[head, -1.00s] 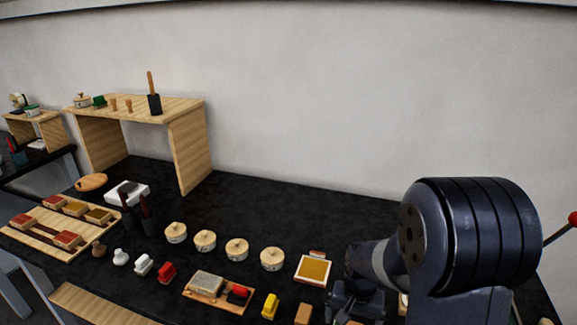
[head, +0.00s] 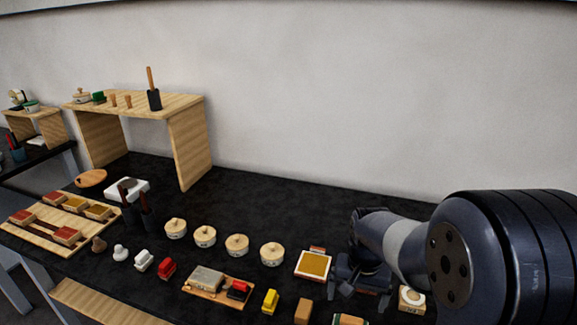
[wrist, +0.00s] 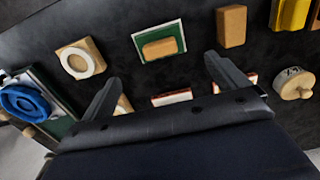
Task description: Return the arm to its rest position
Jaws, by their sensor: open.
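My gripper (head: 361,296) is open over the right part of the black table in the head view. In the wrist view its two fingers (wrist: 162,70) stand wide apart with nothing held between them. Beyond the fingertips lie a green-and-white framed piece with a tan block (wrist: 160,47) on it, a wooden block with a white ring (wrist: 80,61) and a plain tan block (wrist: 231,27). My arm fills the lower right of the head view and hides the table behind it.
Lidded round pots (head: 237,245) stand in a row left of my gripper, with a gold-topped framed tile (head: 314,264) close by. A yellow piece (head: 270,300) is in front. A wooden shelf (head: 190,148) stands at back left. The table's back strip is mostly clear.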

